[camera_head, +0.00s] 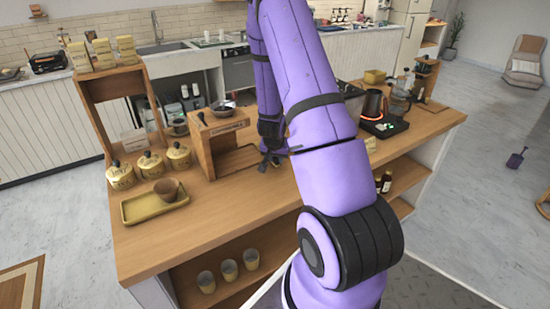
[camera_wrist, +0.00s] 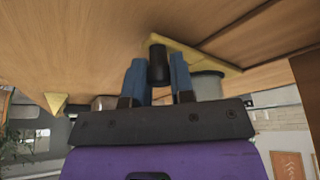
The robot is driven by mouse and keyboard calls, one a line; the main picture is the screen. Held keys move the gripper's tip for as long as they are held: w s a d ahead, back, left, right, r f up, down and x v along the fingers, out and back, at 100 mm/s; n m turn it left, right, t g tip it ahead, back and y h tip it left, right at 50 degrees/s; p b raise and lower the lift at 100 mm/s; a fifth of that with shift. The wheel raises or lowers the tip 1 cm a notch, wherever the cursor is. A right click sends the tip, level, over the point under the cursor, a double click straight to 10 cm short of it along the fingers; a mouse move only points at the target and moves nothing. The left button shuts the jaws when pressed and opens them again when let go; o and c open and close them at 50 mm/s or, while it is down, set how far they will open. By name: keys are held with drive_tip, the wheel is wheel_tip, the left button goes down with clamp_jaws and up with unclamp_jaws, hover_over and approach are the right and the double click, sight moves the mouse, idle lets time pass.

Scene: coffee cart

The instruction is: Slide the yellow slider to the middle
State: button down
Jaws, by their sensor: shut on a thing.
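In the wrist view, a yellow flat piece (camera_wrist: 208,57), which looks like the slider, lies against a wooden surface. A black cylindrical knob (camera_wrist: 157,66) stands at one end of it. My gripper (camera_wrist: 158,72) has its two blue fingers on either side of the knob and is shut on it. In the head view my gripper (camera_head: 269,161) is low over the counter, right of the wooden box stand. The slider cannot be made out there, as my purple arm covers much of that area. Its place along its travel cannot be told.
The wooden counter (camera_head: 225,215) holds a wooden box stand (camera_head: 203,147), several yellow canisters (camera_head: 151,164), and a yellow tray (camera_head: 155,207) with a brown bowl (camera_head: 167,188). The counter's front middle is clear.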

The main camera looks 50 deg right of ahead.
drive_tip(key=c, duration=1)
unclamp_jaws()
drive_tip(key=shift+r, duration=0.1)
drive_tip(key=shift+v, duration=5.3)
drive_tip(key=shift+a, duration=0.1)
